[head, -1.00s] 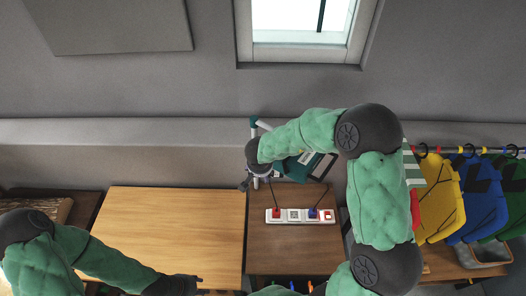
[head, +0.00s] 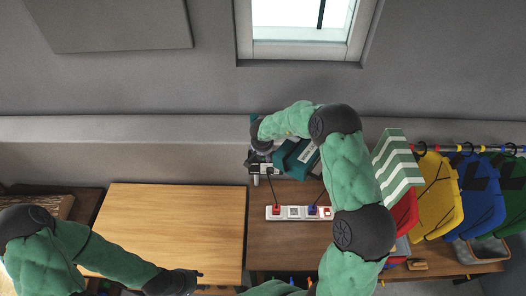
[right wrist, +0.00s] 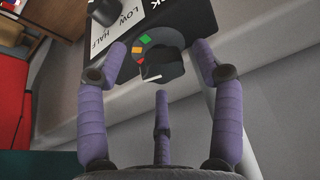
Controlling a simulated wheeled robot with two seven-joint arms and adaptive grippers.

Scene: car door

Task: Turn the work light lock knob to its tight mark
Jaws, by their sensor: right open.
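The work light (head: 297,158) is a teal and black unit at the back of the brown table, partly hidden by my right arm. In the right wrist view its black lock knob (right wrist: 162,66) sits beside an arc of green, orange and red marks. A white line on the knob is at its lower left, nearest the red mark and off the green one. My right gripper (right wrist: 160,52) is open, its purple fingers either side of the knob; contact is unclear. It also shows small and dark in the head view (head: 258,165). My left gripper (head: 198,273) is low over the wooden table, away from the light.
A second black knob (right wrist: 103,12) is by the LOW and HALF lettering. A white power strip (head: 294,212) with plugs and cords lies in front of the light. Coloured bags (head: 437,195) hang at right above a metal tray (head: 487,250). The light wooden tabletop (head: 165,230) is clear.

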